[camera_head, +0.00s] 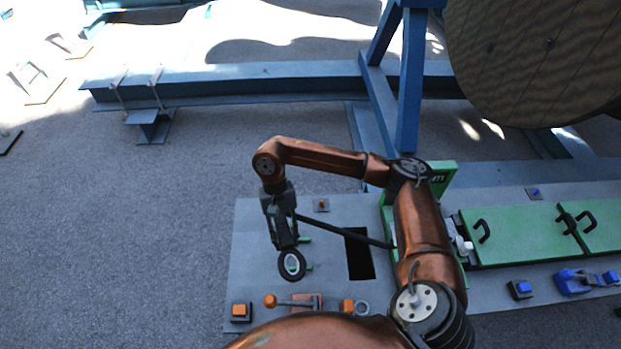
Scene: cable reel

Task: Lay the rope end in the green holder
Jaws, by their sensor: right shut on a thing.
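My right gripper (285,240) points down over the left part of the grey panel and is shut on the black rope. The rope (345,231) runs from the gripper to the right and slightly down, across a dark rectangular opening, to the green frame behind my arm. Small green prongs (307,240) show just right of the fingertips; they look like part of the green holder, mostly hidden by the gripper. I cannot tell whether the rope touches them. My left gripper is not in view.
A black-and-white ring (292,265) sits just below the gripper. The grey panel (250,270) also bears an orange lever (271,300), an orange button (241,311) and green covers (515,235). A blue stand (411,80) and large reel (540,55) rise behind.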

